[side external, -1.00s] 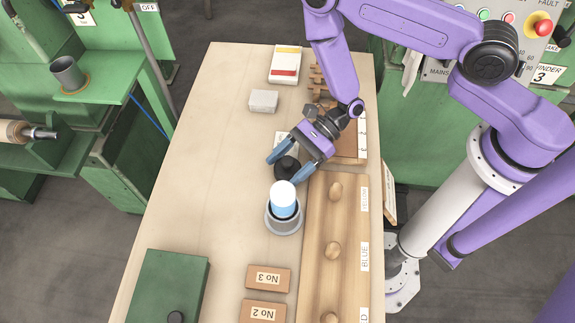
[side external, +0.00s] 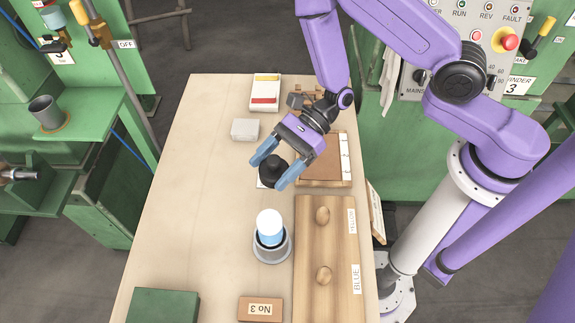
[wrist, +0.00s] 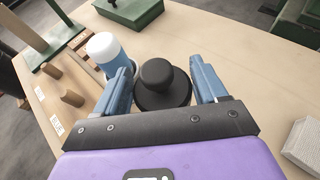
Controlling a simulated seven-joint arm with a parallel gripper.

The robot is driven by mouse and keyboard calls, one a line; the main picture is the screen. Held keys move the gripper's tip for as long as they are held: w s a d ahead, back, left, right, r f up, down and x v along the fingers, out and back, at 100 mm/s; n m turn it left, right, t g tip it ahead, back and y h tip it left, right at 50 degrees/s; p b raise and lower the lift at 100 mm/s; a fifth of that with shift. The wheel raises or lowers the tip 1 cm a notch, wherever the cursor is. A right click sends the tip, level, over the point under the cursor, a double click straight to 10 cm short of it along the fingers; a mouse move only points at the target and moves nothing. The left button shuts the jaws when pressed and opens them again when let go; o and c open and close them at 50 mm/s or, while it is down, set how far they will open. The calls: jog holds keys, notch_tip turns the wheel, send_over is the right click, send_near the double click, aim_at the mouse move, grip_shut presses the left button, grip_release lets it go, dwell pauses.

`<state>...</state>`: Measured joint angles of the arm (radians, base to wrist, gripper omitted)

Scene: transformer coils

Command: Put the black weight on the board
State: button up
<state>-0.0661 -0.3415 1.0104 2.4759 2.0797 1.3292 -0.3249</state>
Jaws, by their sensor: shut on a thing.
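The black weight (side external: 272,171), a round disc with a knob on top, is between the blue fingers of my gripper (side external: 268,169). In the wrist view, the weight (wrist: 162,86) sits upright between both fingertips (wrist: 163,92), and my gripper is shut on it. A white card shows partly behind and below it; I cannot tell how high the weight is above the table. A brown flat board (side external: 322,169) lies to the right of my gripper. A long wooden board (side external: 338,240) with rounded pegs and labels YELLOW and BLUE lies nearer, along the right edge.
A grey cup (side external: 272,249) holding a blue-and-white cylinder stands in front of the weight. A grey block (side external: 245,129) and a white box with colour stripes (side external: 265,92) lie behind. The table's left side is clear.

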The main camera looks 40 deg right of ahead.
send_over(320, 168)
jog(key=shift+f, duration=4)
jog(key=o, duration=1.7)
jog(key=shift+f, duration=0.15)
jog(key=shift+c, duration=0.2)
